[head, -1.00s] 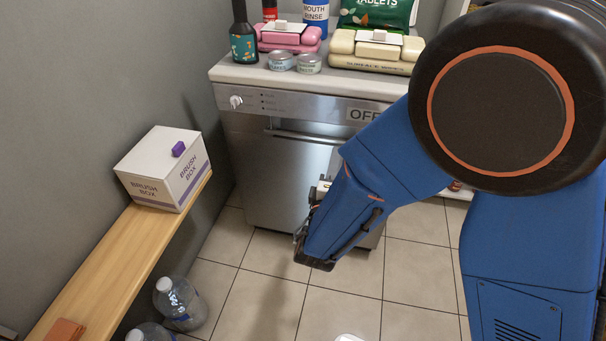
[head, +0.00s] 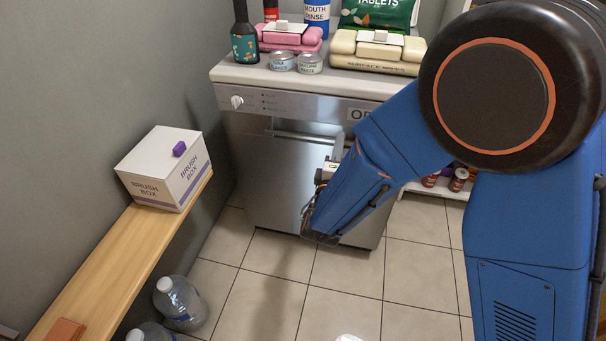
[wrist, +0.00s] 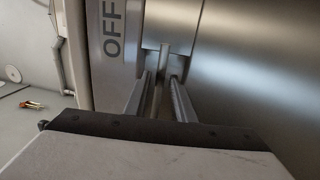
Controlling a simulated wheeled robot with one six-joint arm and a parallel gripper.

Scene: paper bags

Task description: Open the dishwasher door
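The dishwasher (head: 285,180) has a brushed steel door that looks shut, with a horizontal bar handle (head: 295,135) below its control panel. My gripper (head: 338,147) is at the right part of the handle, partly hidden by my own arm in the head view. In the wrist view my gripper (wrist: 160,98) has its two fingers apart, one on each side of the handle bar (wrist: 158,92). The fingers do not look closed on the bar. The steel door (wrist: 245,70) fills the right of the wrist view, and the panel with OFF (wrist: 112,35) is to the left.
The counter (head: 240,73) above holds a dark bottle (head: 243,35), tins and wipe packs (head: 375,65). A wooden bench (head: 120,250) with a brush box (head: 165,170) runs along the left wall. Water bottles (head: 180,303) stand by it. The tiled floor (head: 270,285) before the door is mostly clear.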

